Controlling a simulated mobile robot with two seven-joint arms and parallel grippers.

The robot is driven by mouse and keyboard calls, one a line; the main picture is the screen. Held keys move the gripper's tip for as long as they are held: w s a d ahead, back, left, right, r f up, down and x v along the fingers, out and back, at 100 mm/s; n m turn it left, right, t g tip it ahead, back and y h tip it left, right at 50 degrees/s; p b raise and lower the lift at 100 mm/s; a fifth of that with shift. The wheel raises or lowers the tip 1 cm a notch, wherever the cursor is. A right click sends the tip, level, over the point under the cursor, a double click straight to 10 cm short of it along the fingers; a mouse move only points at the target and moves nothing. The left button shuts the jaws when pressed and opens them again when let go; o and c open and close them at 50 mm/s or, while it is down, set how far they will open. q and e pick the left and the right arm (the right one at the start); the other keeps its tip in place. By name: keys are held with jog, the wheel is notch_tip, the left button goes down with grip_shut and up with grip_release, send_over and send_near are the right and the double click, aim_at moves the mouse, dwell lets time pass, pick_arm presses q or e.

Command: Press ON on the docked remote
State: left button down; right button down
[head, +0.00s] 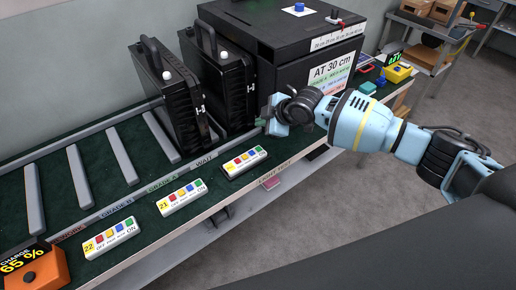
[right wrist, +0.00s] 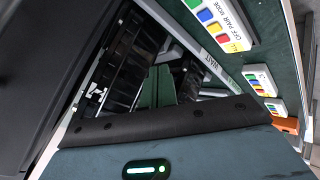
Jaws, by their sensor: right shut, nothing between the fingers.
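Three white remotes with coloured buttons lie in a row along the bench's front edge. The right-hand remote (head: 244,162) sits on a dark base that looks like a dock; its ON end points right. The middle remote (head: 182,197) is marked 21 and the left remote (head: 110,239) is marked 22. My right gripper (head: 264,122) is shut and empty, behind and a little right of the right-hand remote, apart from it. The right wrist view shows a large remote (right wrist: 218,22) at the top, partly cut off. My left gripper is not in view.
Two black floodlight housings (head: 168,95) (head: 222,80) stand upright behind the remotes. A large black box (head: 290,35) with an "AT 30 cm" sign stands beside them. Grey rails (head: 122,156) cross the green bench. An orange charge box (head: 36,272) is at front left.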

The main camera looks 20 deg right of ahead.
aim_at(261, 151)
jog(key=shift+f, duration=0.2)
